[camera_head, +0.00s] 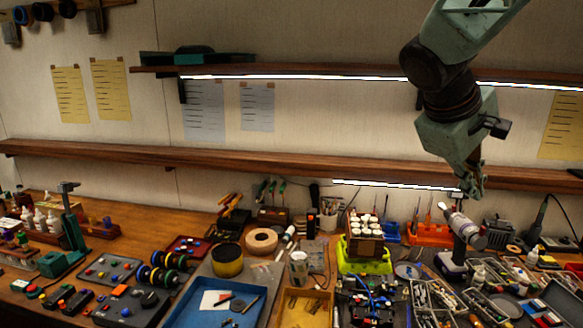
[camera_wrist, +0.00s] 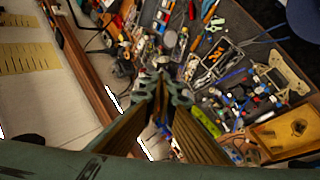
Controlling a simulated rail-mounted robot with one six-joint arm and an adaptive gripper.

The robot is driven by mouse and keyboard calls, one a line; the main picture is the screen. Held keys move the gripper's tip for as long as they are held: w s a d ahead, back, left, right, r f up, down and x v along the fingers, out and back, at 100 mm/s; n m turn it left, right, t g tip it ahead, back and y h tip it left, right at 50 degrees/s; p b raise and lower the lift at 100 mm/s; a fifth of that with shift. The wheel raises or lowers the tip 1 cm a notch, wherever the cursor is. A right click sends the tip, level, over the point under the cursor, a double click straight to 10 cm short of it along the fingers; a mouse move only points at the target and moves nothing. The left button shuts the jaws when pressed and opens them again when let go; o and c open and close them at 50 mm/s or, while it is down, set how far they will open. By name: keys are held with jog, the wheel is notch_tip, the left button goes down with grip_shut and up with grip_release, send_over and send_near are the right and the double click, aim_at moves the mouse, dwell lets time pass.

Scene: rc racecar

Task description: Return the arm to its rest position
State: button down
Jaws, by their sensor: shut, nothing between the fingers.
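My arm hangs down from the top right in the head view, in front of the wooden shelves. My gripper (camera_head: 471,186) is at the lower end of the arm, above the right part of the workbench. In the wrist view my gripper (camera_wrist: 164,82) shows its fingers shut, with nothing between them. The gripper is apart from the things on the bench below.
A cordless tool (camera_head: 463,232) stands upright below the gripper. A lower shelf (camera_head: 300,164) runs along the wall close to the gripper. The bench holds a green bin (camera_head: 365,266), a blue tray (camera_head: 190,300) and many parts. The air left of the arm is clear.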

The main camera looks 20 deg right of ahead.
jog(key=s+a+f+y, duration=0.2)
jog(key=s+a, duration=0.4)
jog(key=a, duration=0.4)
jog(key=s+a+f+m+t+y+b, duration=0.1)
jog(key=s+a+f+y, duration=0.1)
jog(key=s+a, duration=0.5)
jog(key=s+a+f+m+t+y+b, duration=0.1)
jog(key=s+a+f+y, duration=0.2)
jog(key=s+a, duration=0.4)
jog(key=shift+a+f, duration=0.55)
jog(key=shift+a, duration=3.4)
jog(key=shift+d, duration=0.1)
